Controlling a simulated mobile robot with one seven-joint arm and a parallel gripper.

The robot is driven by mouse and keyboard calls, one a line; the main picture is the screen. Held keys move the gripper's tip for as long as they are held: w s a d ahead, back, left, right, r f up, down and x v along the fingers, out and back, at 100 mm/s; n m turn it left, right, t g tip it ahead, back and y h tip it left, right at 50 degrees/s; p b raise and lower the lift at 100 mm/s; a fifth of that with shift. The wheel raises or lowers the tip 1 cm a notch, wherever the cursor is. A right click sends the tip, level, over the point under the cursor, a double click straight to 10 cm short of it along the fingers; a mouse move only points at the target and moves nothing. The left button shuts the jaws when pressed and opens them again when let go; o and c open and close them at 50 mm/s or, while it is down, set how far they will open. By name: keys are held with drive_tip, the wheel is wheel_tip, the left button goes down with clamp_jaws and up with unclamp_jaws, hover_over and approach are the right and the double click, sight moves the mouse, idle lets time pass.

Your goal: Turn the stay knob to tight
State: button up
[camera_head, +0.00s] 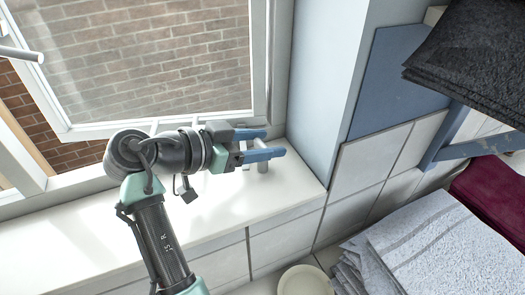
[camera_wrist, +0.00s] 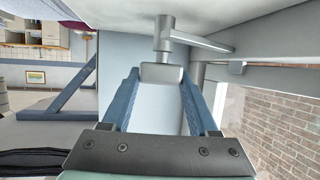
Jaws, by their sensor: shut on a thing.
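My gripper (camera_head: 275,142) reaches over the white window sill, its blue fingers pointing right. In the wrist view my gripper (camera_wrist: 160,76) has its fingertips on either side of a pale grey block, which I take for the stay knob (camera_wrist: 162,74), and is shut on it. The block joins a round post (camera_wrist: 164,32) with a grey stay bar (camera_wrist: 203,40) running off to the right. In the head view a small pale part of the stay (camera_head: 262,167) shows below the lower finger; the fingers hide most of the rest. I cannot read any tight mark.
The window sash (camera_head: 262,60) stands behind my gripper, with brick wall beyond. A pale blue wall corner (camera_head: 338,90) rises close to the right of the fingertips. Folded towels (camera_head: 430,245) lie at lower right. The sill (camera_head: 60,250) is clear at left.

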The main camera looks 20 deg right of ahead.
drive_tip(key=shift+f+m+g, duration=0.1)
drive_tip(key=shift+m+g, duration=0.2)
drive_tip(key=o, duration=1.4)
drive_tip(key=p+v, duration=0.2)
drive_tip(key=v, duration=1.1)
